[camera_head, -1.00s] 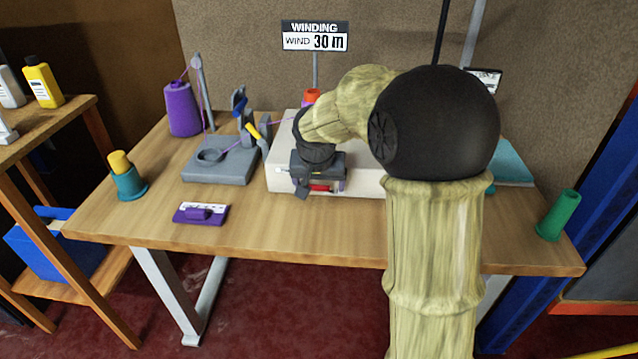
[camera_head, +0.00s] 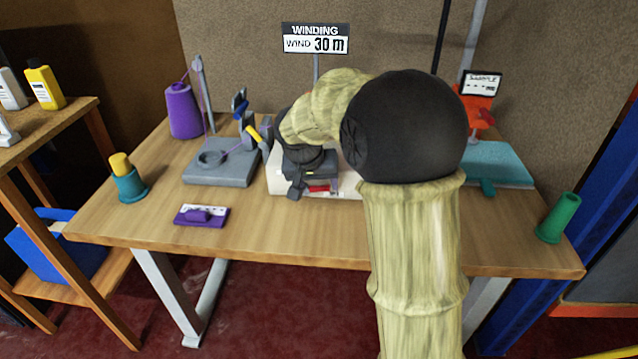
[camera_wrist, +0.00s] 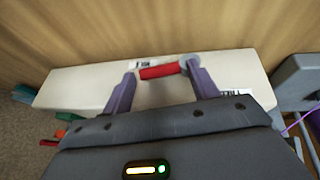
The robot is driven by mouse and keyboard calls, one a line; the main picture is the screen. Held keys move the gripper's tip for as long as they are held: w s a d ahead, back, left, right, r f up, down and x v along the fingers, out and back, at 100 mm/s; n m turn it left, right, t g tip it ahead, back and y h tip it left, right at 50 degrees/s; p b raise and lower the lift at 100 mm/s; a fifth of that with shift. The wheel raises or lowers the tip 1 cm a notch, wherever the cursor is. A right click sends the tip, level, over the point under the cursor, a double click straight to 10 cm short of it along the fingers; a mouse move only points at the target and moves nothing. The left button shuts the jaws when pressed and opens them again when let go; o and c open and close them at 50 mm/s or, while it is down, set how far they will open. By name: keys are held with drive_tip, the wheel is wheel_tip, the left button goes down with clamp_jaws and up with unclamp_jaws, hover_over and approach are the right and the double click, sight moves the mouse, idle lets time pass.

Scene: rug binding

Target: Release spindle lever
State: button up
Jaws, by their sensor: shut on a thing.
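The red spindle lever handle (camera_wrist: 160,72) is at the front of the white winding machine (camera_wrist: 75,88) in the wrist view. My gripper (camera_wrist: 158,69) is shut on this lever, with one finger at each end of the red part. In the head view the red handle (camera_head: 322,189) shows just below my gripper, at the front of the white machine (camera_head: 345,185). My arm hides most of the machine and its spindle there. A sign reading "WINDING, WIND 30 m" (camera_head: 316,38) stands behind the machine.
A grey guide stand (camera_head: 215,172) and purple thread cone (camera_head: 184,110) are left of the machine. A teal device (camera_head: 500,165) stands right. A purple block (camera_head: 202,216), yellow-topped teal holder (camera_head: 128,180) and green cone (camera_head: 558,218) are on the table. The front middle is clear.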

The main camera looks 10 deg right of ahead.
drive_tip(key=h, duration=0.1)
drive_tip(key=a+h+p, duration=0.1)
drive_tip(key=r+g+h+p, duration=0.1)
drive_tip(key=shift+w+a+r+n+h, duration=0.1)
drive_tip(key=shift+w+a+n+h, duration=0.2)
drive_tip(key=shift+n, duration=0.1)
drive_tip(key=h, duration=0.1)
drive_tip(key=h+p, duration=0.1)
drive_tip(key=a+h+p, duration=0.1)
drive_tip(key=shift+w+a+r+n+g+h, duration=0.1)
drive_tip(key=shift+w+r+n+g+h, duration=0.05)
drive_tip(key=shift+r+n+g+h, duration=0.2)
drive_tip(key=shift+w+a+f+n+h+p, duration=0.15)
drive_tip(key=shift+a+n+h+p, duration=0.35)
drive_tip(key=shift+h+p, duration=0.7)
drive_tip(key=shift+w+a+f+n+g+h+p, duration=0.1)
drive_tip(key=shift+a+n+h+p, duration=0.1)
drive_tip(key=shift+h+p, duration=0.3)
drive_tip(key=shift+w+a+f+n+g+h+p, duration=0.1)
drive_tip(key=shift+a+g+h+p, duration=0.1)
drive_tip(key=shift+h, duration=0.45)
drive_tip(key=shift+a+f+n+g+h+p, duration=0.1)
drive_tip(key=shift+a+n+h+p, duration=0.1)
drive_tip(key=shift+h+p, duration=0.3)
drive_tip(key=o, duration=1)
drive_tip(key=shift+a, duration=0.1)
